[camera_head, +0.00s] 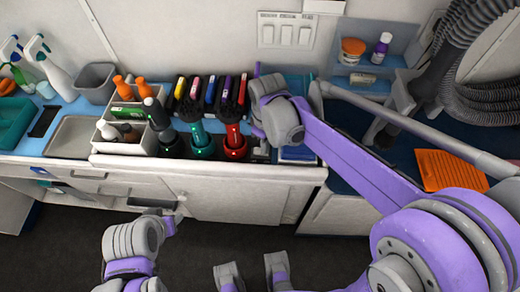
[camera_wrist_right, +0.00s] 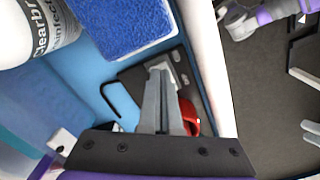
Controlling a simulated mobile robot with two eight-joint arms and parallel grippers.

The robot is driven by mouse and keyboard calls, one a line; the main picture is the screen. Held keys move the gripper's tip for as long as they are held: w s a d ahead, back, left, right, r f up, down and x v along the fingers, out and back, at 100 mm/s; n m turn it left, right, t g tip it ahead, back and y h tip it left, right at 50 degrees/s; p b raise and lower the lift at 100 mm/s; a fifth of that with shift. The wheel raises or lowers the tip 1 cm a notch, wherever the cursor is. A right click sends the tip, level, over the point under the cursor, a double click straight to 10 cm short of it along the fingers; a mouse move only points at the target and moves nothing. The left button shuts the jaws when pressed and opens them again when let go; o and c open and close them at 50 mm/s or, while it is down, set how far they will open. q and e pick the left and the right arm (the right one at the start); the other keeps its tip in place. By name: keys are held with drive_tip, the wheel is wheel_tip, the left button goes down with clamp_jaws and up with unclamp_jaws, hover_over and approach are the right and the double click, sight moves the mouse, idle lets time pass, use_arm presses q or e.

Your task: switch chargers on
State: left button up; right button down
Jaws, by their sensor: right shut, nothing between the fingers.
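The red clipper (camera_head: 232,122) and the teal clipper (camera_head: 197,125) stand upright in chargers on the counter, each with a green light at its base. A dark switch panel (camera_wrist_right: 183,72) lies on the blue counter, with a red part (camera_wrist_right: 188,115) partly hidden behind my right gripper (camera_wrist_right: 160,72). That gripper is shut and empty, its tips over the panel. In the head view its wrist hides the fingertips. My left gripper (camera_head: 167,222) is low before the drawers; its fingers are unclear.
A blue-topped pad (camera_wrist_right: 120,25) and a white bottle (camera_wrist_right: 35,30) are close to the right gripper. A white organiser (camera_head: 120,146) with bottles stands left of the chargers. An orange mat (camera_head: 450,171) lies at the right. The dark floor before the cabinets is open.

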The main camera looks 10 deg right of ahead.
wheel_tip(320, 180, up, 7)
drive_tip(key=p, duration=0.4)
drive_tip(key=shift+f, duration=0.2)
drive_tip(key=shift+d, duration=0.1)
idle(0.4)
drive_tip(key=s+d+m, duration=0.1)
drive_tip(key=s, duration=0.1)
drive_tip(key=s+d+r+m+t, duration=0.1)
drive_tip(key=s, duration=0.1)
drive_tip(key=s+d+m+t+p, duration=0.1)
drive_tip(key=s+m, duration=0.1)
drive_tip(key=s, duration=0.1)
drive_tip(key=shift+d+r, duration=0.3)
drive_tip(key=shift+r, duration=0.1)
drive_tip(key=s+d+f+m+t, duration=0.2)
drive_tip(key=s+d+m+t, duration=0.1)
drive_tip(key=s, duration=0.4)
drive_tip(key=shift+m+p, duration=0.3)
drive_tip(key=shift+m, duration=0.6)
